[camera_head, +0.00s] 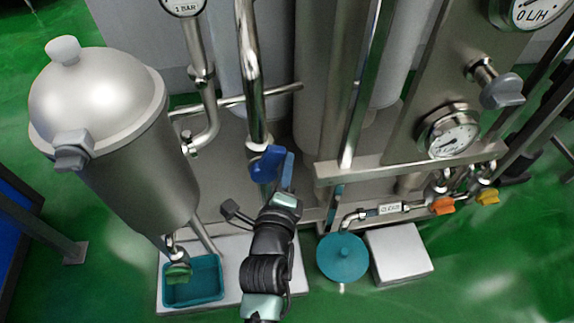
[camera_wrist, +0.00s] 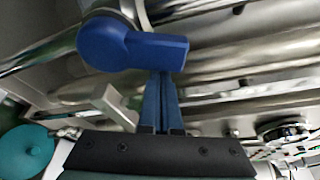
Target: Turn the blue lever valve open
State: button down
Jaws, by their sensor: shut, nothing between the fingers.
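The blue lever valve (camera_head: 267,163) sits on a vertical steel pipe in the middle of the head view. In the wrist view its blue lever (camera_wrist: 135,47) has a round hub at the left and a flat handle reaching right. My gripper (camera_head: 287,165) is at the right side of the lever in the head view. In the wrist view my gripper (camera_wrist: 160,80) has its blue fingers together, with the tips at the underside of the lever's handle end. The fingers look very close to or touching the handle; I cannot tell which. Nothing is between them.
A steel tank (camera_head: 120,130) stands at the left, above a teal tray (camera_head: 208,272). A gauge panel (camera_head: 420,110) and orange valve (camera_head: 443,206) are at the right. A round teal lid (camera_head: 342,257) lies low. Steel pipes crowd the lever.

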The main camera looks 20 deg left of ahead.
dwell(0.3)
jog(key=n+b, duration=0.1)
jog(key=b, duration=0.1)
jog(key=a+n+b, duration=0.1)
jog(key=b, duration=0.2)
jog(key=s+n+t+b, duration=0.1)
jog(key=b, duration=0.2)
jog(key=shift+a+r+n, duration=0.3)
jog(key=shift+r, duration=0.1)
jog(key=shift+s+a+r+n+t+b, duration=0.1)
jog(key=shift+r+n+t+b, duration=0.25)
jog(key=shift+n+b, duration=0.1)
